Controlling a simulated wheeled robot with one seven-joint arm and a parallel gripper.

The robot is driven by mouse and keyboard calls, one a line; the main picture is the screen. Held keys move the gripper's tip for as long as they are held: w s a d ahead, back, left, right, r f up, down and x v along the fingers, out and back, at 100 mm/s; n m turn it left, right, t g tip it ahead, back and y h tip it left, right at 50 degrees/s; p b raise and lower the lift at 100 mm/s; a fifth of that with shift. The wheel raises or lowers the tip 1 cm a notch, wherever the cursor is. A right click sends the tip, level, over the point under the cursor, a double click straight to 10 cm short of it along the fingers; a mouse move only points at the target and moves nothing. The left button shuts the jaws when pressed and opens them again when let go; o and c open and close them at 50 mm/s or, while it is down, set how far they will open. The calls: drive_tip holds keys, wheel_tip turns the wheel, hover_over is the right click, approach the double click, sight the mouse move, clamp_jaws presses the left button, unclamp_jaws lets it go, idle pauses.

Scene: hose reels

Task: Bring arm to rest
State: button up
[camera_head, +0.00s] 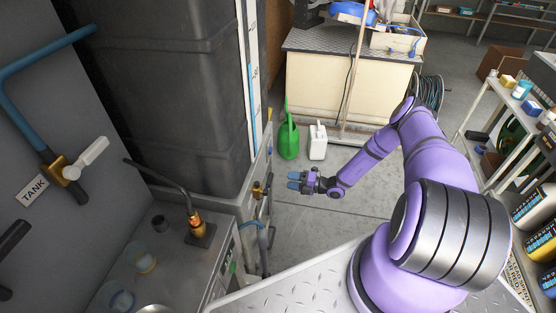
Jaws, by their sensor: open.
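My purple arm rises at the right of the head view, bends at a high elbow and reaches back down to the left.
A dark tank (170,80) and a counter with a bent spout (165,185) fill the left. A workbench (325,85) stands at the back, a pole leaning before it. A loaded shelf (505,110) is at the right. The floor (330,225) around my gripper is clear.

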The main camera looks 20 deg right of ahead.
wheel_tip(320, 180, up, 21)
drive_tip(key=w+n+g, duration=0.3)
drive_tip(key=n+g, duration=0.5)
drive_tip(key=n, duration=0.6)
drive_tip(key=s+a+r+n+g+h, duration=0.25)
drive_tip(key=r+n, duration=0.35)
drive_tip(key=r, duration=0.5)
drive_tip(key=s+a+r+n+g+h, duration=0.15)
drive_tip(key=s+r+n+h, duration=0.35)
drive_tip(key=r, duration=0.6)
drive_tip(key=s+a+r+n+t+h, duration=0.1)
drive_tip(key=s+a+r+n+h, duration=0.1)
drive_tip(key=s+r+n, duration=0.55)
drive_tip(key=s+a+r+n+t+h, duration=0.1)
drive_tip(key=s+r+n+h, duration=0.3)
drive_tip(key=r, duration=0.6)
drive_tip(key=s+r+n+t, duration=0.2)
drive_tip(key=s+r+n, duration=0.1)
drive_tip(key=s, duration=0.6)
drive_tip(key=s+d+r+n+t+h, duration=0.1)
drive_tip(key=s+r+n+t, duration=0.1)
drive_tip(key=s, duration=0.6)
drive_tip(key=shift+s+d+r+n+t, duration=0.15)
drive_tip(key=shift+s+r+n+t, duration=0.2)
drive_tip(key=shift+r+n, duration=0.45)
drive_tip(key=shift+f, duration=0.15)
